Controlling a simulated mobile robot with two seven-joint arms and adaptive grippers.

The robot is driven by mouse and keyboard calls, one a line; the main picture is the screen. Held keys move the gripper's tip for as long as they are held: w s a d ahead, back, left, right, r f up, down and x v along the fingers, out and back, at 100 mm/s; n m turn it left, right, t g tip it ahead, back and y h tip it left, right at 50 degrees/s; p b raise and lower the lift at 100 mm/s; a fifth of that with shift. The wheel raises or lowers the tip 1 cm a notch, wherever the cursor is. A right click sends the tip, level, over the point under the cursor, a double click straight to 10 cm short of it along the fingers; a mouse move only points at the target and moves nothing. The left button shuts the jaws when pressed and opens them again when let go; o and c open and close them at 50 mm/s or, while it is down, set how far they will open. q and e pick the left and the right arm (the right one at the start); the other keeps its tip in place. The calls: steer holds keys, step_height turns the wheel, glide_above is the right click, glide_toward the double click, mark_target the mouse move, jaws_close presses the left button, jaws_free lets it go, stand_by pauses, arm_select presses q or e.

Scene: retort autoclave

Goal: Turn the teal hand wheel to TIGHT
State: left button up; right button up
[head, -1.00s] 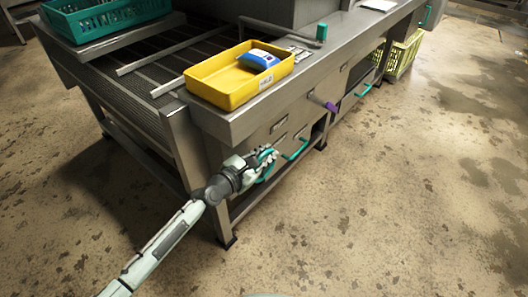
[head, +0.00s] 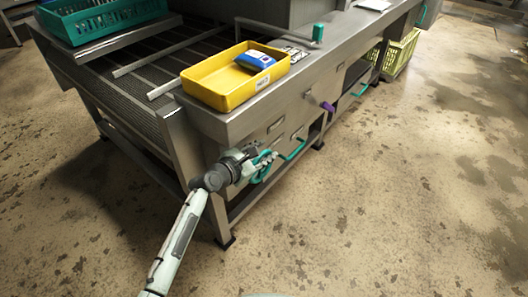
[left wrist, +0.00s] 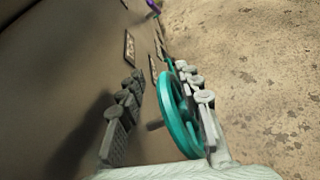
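The teal hand wheel (head: 263,168) is on the front of the steel table, low at the near end. It also shows in the left wrist view (left wrist: 177,116), with a short dark spindle running toward the panel. My left gripper (head: 262,157) is at the wheel. In the left wrist view its fingers (left wrist: 160,73) are spread, one on each side of the wheel. The wheel lies close to the right-hand finger; I cannot tell whether they touch. A clear gap separates it from the left-hand finger. My right gripper is not in view.
Teal bar handles (head: 294,149) and a purple handle (head: 328,107) project from the same front. A yellow tray (head: 219,93) with a blue-and-white pack (head: 254,61) stands on the table above. The floor in front is clear.

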arm_select(q)
steer(key=shift+s+f, duration=0.1)
steer(key=shift+s+a, duration=0.15)
steer(key=shift+s, duration=0.15)
steer(key=v, duration=1.1)
steer(key=shift+r, duration=0.3)
steer(key=shift+a+f, duration=0.1)
